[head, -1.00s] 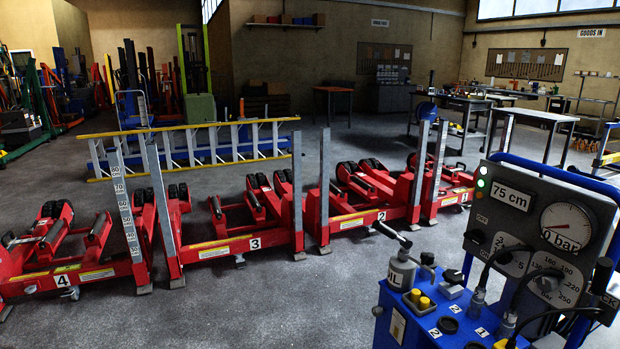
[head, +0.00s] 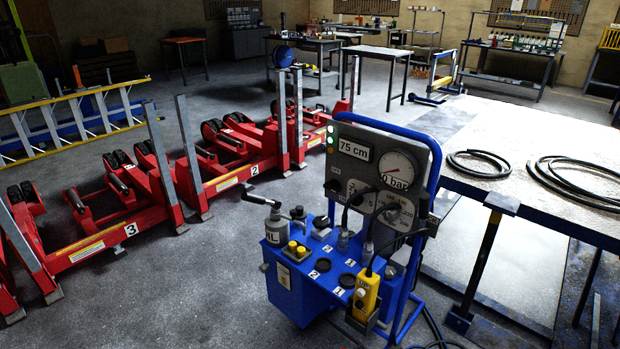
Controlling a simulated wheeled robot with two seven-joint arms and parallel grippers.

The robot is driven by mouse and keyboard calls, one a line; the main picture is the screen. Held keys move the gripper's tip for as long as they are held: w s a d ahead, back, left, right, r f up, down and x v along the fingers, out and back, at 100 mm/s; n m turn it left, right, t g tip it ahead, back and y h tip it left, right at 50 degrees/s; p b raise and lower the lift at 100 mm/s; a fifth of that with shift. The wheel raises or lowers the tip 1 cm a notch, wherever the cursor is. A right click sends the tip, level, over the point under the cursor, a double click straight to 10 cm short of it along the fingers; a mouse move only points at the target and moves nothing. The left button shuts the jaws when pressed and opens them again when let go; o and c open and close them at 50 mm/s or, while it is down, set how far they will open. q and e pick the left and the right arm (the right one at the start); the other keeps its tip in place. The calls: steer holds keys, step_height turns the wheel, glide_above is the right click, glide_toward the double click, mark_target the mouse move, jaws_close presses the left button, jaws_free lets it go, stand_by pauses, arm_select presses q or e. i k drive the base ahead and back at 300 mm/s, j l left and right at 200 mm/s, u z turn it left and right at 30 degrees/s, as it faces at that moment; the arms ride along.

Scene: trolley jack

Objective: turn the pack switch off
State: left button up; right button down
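A blue power pack (head: 285,290) on a trolley frame stands right of centre in the head view. Its upright grey panel (head: 375,145) carries a lit green lamp (head: 330,140), a display (head: 354,150) reading 75 cm and a round gauge (head: 397,170) marked 0 bar. A dark knob (head: 333,185) sits low on the panel's left side, and a dark fitting (head: 432,224) is at its right edge. I cannot tell which is the pack switch or how it is set. Neither of my grippers is in view.
Red trolley jacks (head: 235,180) with grey posts fill the left. A table (head: 540,130) with black hoses stands right of the pack. A yellow pendant (head: 367,290) hangs on the pack's front, with cables below. Grey floor (head: 190,290) in front is clear.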

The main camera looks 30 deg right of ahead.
mark_target(333, 185)
steer(key=i+z, duration=0.1)
steer(key=z, duration=0.25)
steer(key=i+j+z, duration=0.1)
steer(key=z, duration=0.3)
steer(key=i+j+z, duration=0.1)
steer(key=z, duration=0.25)
